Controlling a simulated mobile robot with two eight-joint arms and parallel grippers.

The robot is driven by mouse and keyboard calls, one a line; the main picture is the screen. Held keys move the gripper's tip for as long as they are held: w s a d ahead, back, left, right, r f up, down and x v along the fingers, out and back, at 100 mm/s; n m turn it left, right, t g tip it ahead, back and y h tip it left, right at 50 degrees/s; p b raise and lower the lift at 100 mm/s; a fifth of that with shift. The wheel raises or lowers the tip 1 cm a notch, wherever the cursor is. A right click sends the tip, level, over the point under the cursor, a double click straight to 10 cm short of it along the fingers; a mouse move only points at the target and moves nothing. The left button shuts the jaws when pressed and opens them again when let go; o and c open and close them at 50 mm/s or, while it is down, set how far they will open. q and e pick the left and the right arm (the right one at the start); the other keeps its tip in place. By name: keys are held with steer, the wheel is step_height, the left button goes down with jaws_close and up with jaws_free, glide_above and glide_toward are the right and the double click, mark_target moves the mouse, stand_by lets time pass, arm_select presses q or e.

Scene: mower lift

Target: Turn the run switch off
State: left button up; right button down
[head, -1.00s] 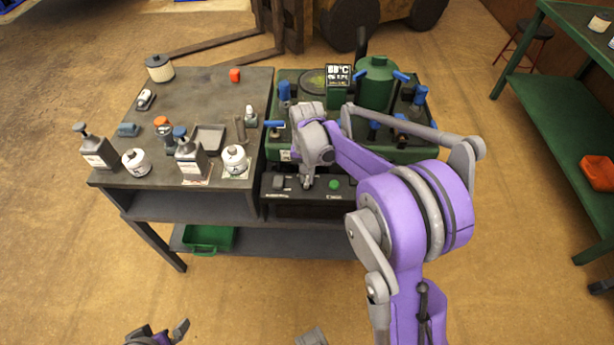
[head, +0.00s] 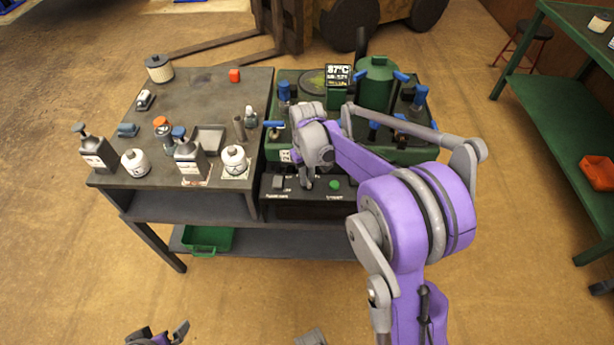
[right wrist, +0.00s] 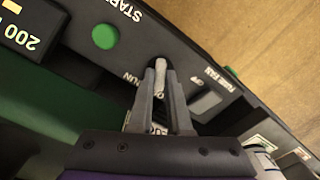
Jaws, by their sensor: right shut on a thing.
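The run switch is a small pale lever (right wrist: 160,76) on the dark control panel (head: 302,208) at the front of the green machine. The panel bears the words START, RUN and FUME FAN OFF. My right gripper (right wrist: 161,82) has its fingertips closed around the lever. In the head view my right gripper (head: 307,185) hides the lever, and I cannot tell its exact setting. My left gripper (head: 162,335) is at the bottom left edge, partly cut off, with its fingers apart and empty, far from the panel.
A round green button (head: 334,184) sits right of my right gripper, and the grey fume fan switch (head: 279,182) left of it. A display (head: 338,77) reads 87°C. The grey bench (head: 200,92) holds bottles, jars and a tray.

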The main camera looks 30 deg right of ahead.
stand_by(0.4)
steer(key=c, duration=0.9)
jaws_free()
steer(key=shift+o, duration=0.2)
arm_select(q)
steer(key=shift+r+p, duration=0.6)
arm_select(e)
step_height(320, 180, up, 11)
arm_select(q)
step_height(320, 180, up, 7)
steer(key=w+p, duration=0.1)
steer(key=p, duration=0.5)
steer(key=shift+w+r, duration=0.2)
steer(key=shift+w, duration=0.1)
steer(key=shift+w+r+p, duration=0.1)
steer(key=shift+p, duration=0.2)
steer(key=shift+c, duration=0.2)
arm_select(e)
steer(key=s+a+t, duration=0.1)
steer(key=s+a, duration=0.2)
steer(key=s, duration=0.4)
steer(key=s+a+r+t, duration=0.1)
steer(key=s+a+t, duration=0.1)
steer(key=s+a, duration=0.2)
steer(key=s+a+r+t, duration=0.1)
steer(key=s+a+t, duration=0.1)
steer(key=s, duration=0.8)
steer(key=shift+s+a+r, duration=0.15)
steer(key=shift+s+a, duration=0.05)
steer(key=shift+a, duration=0.55)
